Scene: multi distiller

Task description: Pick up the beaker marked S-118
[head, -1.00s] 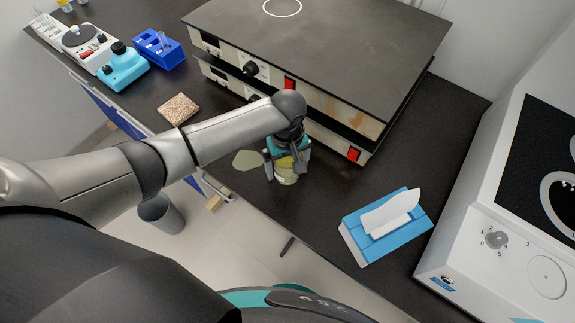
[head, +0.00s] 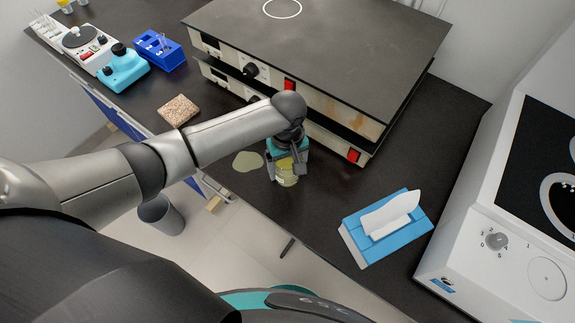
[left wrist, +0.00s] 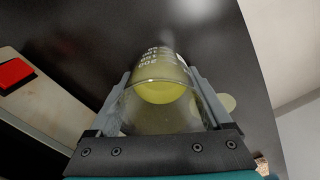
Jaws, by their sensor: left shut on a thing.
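A clear glass beaker (left wrist: 157,92) with white volume marks and yellow liquid stands between the fingers of my left gripper in the left wrist view. In the head view the beaker (head: 287,176) shows below the gripper, near the front edge of the black bench. My left gripper (head: 284,172) is shut on it, one finger on each side of the glass. I cannot read an S-118 label. I cannot tell whether the beaker's base touches the bench. My right gripper is not in view.
A stacked hotplate unit (head: 330,70) stands close behind the gripper. A pale puddle (head: 248,161) lies just left of the beaker. A blue tissue box (head: 387,229) is at right, beside a white appliance (head: 500,240). A granular brown pad (head: 178,109) lies at left.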

